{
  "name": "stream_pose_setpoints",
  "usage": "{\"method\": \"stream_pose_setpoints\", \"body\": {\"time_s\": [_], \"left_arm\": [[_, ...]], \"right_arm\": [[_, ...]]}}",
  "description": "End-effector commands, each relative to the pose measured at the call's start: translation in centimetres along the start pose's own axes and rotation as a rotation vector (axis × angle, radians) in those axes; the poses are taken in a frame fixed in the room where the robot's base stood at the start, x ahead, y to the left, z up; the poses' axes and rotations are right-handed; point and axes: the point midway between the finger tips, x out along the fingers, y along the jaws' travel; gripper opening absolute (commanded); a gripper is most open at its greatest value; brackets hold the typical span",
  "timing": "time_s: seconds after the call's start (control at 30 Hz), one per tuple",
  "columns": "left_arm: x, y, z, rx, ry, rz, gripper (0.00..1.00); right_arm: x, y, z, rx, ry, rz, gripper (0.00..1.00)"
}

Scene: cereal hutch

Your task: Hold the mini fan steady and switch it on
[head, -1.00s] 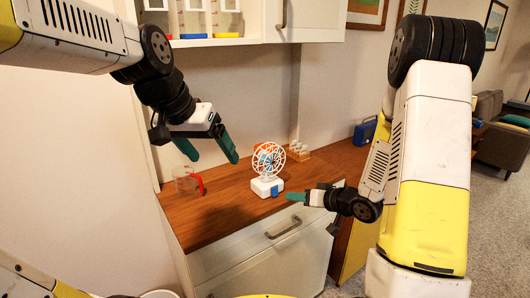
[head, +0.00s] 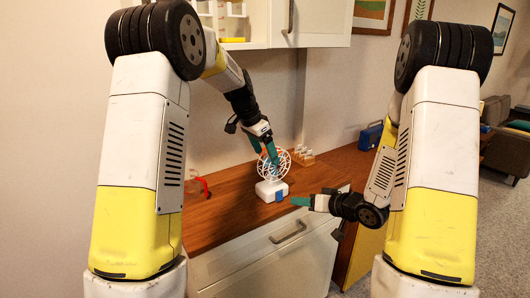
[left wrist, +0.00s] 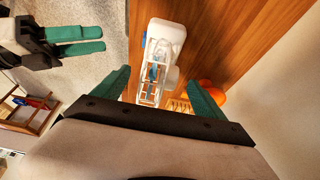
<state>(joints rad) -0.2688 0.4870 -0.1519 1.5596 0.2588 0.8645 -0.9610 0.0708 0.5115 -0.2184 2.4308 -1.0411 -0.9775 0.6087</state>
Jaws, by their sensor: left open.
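The mini fan has a white base (head: 264,190) with a blue switch part (head: 279,196) and a round white cage (head: 285,164). It stands upright on the wooden counter near the front edge. My left gripper (head: 270,152) is open above and behind the cage, overlapping its top. In the left wrist view the fan (left wrist: 168,33) lies between and beyond the spread teal fingers; no contact is visible. My right gripper (head: 299,201) is right of the base, apart from it. Its teal fingers (left wrist: 78,41) lie close together with nothing between them.
A clear cup with a red handle (head: 205,187) stands left, partly hidden by my left arm. A rack of small white items (head: 303,155) and a blue box (head: 371,135) stand right and behind. An orange object (left wrist: 213,92) is near the fan. The wall cabinet (head: 308,24) hangs above.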

Motion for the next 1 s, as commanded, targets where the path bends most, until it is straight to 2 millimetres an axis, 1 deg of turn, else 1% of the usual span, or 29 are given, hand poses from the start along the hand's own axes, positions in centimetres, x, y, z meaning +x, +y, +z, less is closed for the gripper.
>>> {"method": "stream_pose_setpoints", "body": {"time_s": [0.17, 0.4, 0.5, 0.67, 0.9, 0.93, 1.0], "left_arm": [[2.1, 0.0, -0.1, 0.004, -0.002, 0.003, 0.82], [5.8, 0.0, 0.0, 0.003, -0.003, 0.002, 0.82], [6.9, 0.0, 0.0, 0.003, -0.002, 0.001, 0.82], [7.7, 0.0, -0.1, 0.002, 0.000, 0.001, 0.82], [7.8, 0.0, -0.1, 0.002, 0.000, 0.000, 0.82], [7.8, 0.0, -0.1, 0.002, 0.000, 0.000, 0.80], [7.7, 0.0, -0.1, 0.002, 0.000, 0.000, 0.66]], "right_arm": [[0.0, 0.0, 0.0, 0.000, 0.000, 0.000, 0.36], [0.0, 0.0, 0.0, 0.000, 0.000, 0.000, 0.36], [0.0, 0.0, 0.0, 0.000, 0.000, 0.000, 0.36], [0.0, 0.0, 0.0, 0.000, 0.000, 0.000, 0.36], [0.0, 0.0, 0.0, 0.000, 0.000, 0.000, 0.36], [0.0, 0.0, 0.0, 0.000, 0.000, 0.000, 0.36], [0.0, 0.0, 0.0, 0.000, 0.000, 0.000, 0.36]]}}
